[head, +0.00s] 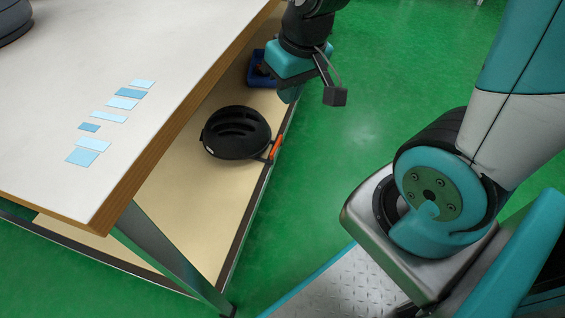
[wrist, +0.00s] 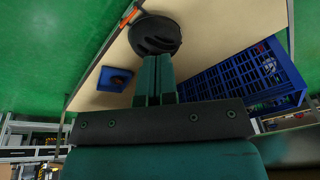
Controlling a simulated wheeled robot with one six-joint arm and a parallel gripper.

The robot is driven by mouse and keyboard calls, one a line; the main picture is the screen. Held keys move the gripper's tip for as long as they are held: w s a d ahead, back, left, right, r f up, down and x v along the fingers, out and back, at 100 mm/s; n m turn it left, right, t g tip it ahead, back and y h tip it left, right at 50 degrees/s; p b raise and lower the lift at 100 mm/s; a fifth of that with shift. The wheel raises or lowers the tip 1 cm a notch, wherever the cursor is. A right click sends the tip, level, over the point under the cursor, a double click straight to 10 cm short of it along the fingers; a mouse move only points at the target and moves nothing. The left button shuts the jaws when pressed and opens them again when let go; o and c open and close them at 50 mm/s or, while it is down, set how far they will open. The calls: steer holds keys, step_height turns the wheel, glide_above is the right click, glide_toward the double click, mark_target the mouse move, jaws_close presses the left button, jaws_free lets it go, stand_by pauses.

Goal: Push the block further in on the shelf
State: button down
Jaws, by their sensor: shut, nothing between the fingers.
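An orange block (head: 275,147) lies at the outer edge of the lower shelf (head: 190,190), beside the black helmet and partly over the rim. In the wrist view the orange block (wrist: 131,15) shows at the top, left of the helmet. My gripper (head: 289,97) hangs by the outer edge of the shelf, farther along it than the block and apart from it. In the wrist view my gripper (wrist: 154,58) has its two dark green fingers together with nothing between them. The fingers overlap the lower side of the helmet in that view; contact cannot be told.
The black helmet (head: 236,132) sits on the shelf right beside the block. A small blue bin (head: 261,70) stands on the shelf near my gripper. A blue crate (wrist: 240,75) shows in the wrist view. The tabletop (head: 185,60) overhangs the shelf. Green floor outside is clear.

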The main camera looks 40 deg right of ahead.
steer(key=w+d+f+m+y, duration=0.1)
steer(key=w+d+f+m, duration=0.2)
steer(key=f+m, duration=0.15)
steer(key=w+d+f+m+y+b, duration=0.1)
steer(key=w+d+f+m, duration=0.25)
steer(key=f, duration=0.25)
steer(key=w+d+f+m+y, duration=0.1)
steer(key=w+d+f+m, duration=0.1)
steer(key=f+m, duration=0.25)
steer(key=w+d+f+m+t+y, duration=0.1)
steer(key=d+f+m, duration=0.45)
steer(key=f, duration=0.25)
steer(key=m+t+y, duration=0.1)
steer(key=m+t, duration=0.2)
steer(key=m, duration=0.6)
glide_toward(275, 152)
steer(key=s+d+r, duration=0.2)
steer(key=s+d, duration=0.2)
steer(key=s, duration=0.1)
steer(key=shift+m, duration=0.5)
steer(key=shift+w+a+r+b+x, duration=0.15)
steer(key=shift+w+r+b+x, duration=0.2)
steer(key=shift+b+x, duration=1.25)
steer(key=shift+w+a+r+b+x, duration=0.15)
steer(key=shift+w+r+b+x, duration=0.3)
steer(key=shift+x, duration=2.15)
steer(key=shift+w+a+r+b+x, duration=0.2)
steer(key=shift+b+x, duration=1)
steer(key=shift+x, duration=0.9)
